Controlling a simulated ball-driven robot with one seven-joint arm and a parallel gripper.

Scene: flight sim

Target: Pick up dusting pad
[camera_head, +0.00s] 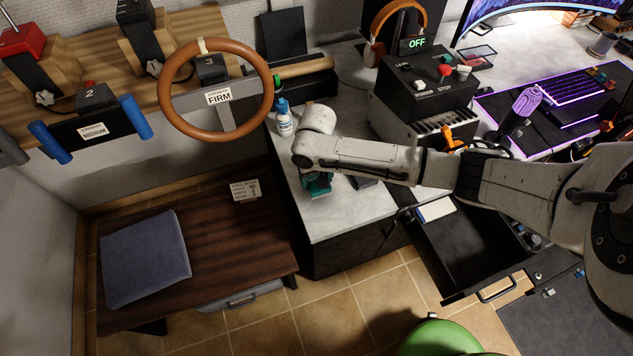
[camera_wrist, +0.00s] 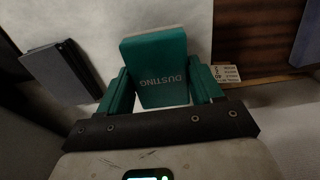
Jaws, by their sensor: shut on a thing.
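The dusting pad (camera_wrist: 155,70) is a teal block with lettering that reads "DUSTING". In the wrist view it sits between the two teal fingers of my gripper (camera_wrist: 163,88), which is shut on it. In the head view my gripper (camera_head: 318,186) is over the grey counter (camera_head: 345,215), near its left edge. The pad is mostly hidden there by my arm, and I cannot tell whether it touches the counter.
A white bottle with a blue cap (camera_head: 284,119) stands close behind my gripper. A dark flat object (camera_wrist: 62,72) lies beside the pad. The control box (camera_head: 430,82) is to the right. An open drawer (camera_head: 465,245) is below my arm. A wooden bench (camera_head: 215,235) stands left.

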